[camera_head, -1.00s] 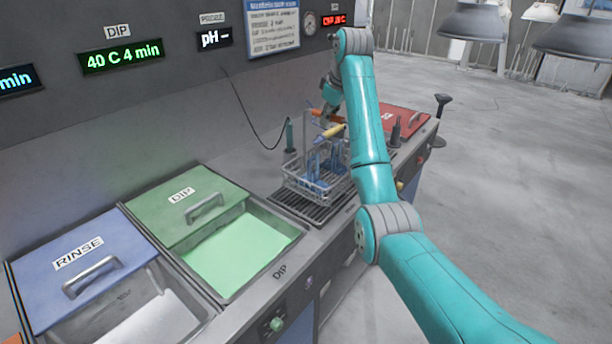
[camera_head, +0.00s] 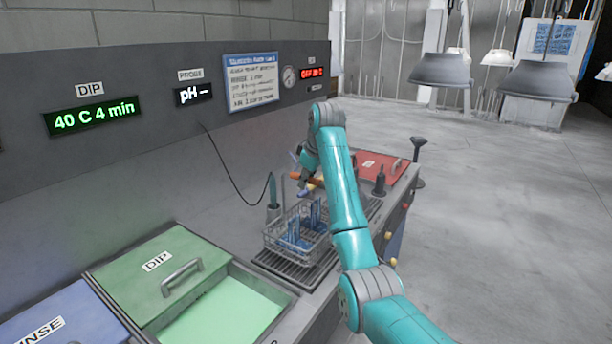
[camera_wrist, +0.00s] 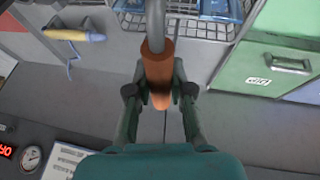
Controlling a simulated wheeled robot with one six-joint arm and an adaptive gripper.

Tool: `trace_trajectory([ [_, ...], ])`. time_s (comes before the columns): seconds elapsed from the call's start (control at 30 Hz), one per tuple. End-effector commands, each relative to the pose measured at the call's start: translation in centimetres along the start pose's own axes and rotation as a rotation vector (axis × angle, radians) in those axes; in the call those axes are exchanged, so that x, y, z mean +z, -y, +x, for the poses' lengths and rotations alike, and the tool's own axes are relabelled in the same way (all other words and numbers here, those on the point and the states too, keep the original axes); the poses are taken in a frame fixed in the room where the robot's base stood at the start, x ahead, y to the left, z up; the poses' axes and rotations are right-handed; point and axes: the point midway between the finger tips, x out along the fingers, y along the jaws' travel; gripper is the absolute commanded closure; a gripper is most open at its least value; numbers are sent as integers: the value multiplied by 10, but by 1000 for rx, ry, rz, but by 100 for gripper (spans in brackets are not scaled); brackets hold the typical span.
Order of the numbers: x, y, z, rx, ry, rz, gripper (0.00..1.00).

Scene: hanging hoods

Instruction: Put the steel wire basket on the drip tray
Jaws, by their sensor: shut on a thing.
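The steel wire basket (camera_head: 284,241) is at the drip tray (camera_head: 262,262), a dark slatted panel beside the green dip tank. Blue pieces stand upright inside it. The basket looks level; I cannot tell whether its bottom touches the slats or is slightly above. My gripper (camera_wrist: 158,92) is shut on an orange grip (camera_wrist: 155,65) on a grey bar, which appears to be the basket's handle. In the head view my gripper (camera_head: 308,168) is above the basket, partly hidden by my arm. In the wrist view part of the basket (camera_wrist: 190,18) shows at the top edge.
A green dip lid (camera_head: 150,285) and open green bath (camera_head: 225,318) lie left of the tray. A probe (camera_head: 272,195) with a cable stands behind the basket. A red lid (camera_head: 375,164) and a black knob (camera_head: 380,182) are to the right. A yellow-handled thing (camera_wrist: 62,34) is near my gripper.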

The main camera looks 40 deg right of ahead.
Motion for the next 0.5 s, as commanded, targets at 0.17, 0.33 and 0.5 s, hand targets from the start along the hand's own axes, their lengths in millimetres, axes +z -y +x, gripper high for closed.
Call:
trace_trajectory([
  [0.17, 6, 3, 15, 1, -2, 0, 100],
  [0.33, 12, 6, 29, 2, -2, 0, 100],
  [0.5, 12, 6, 30, 3, -3, 0, 100],
])
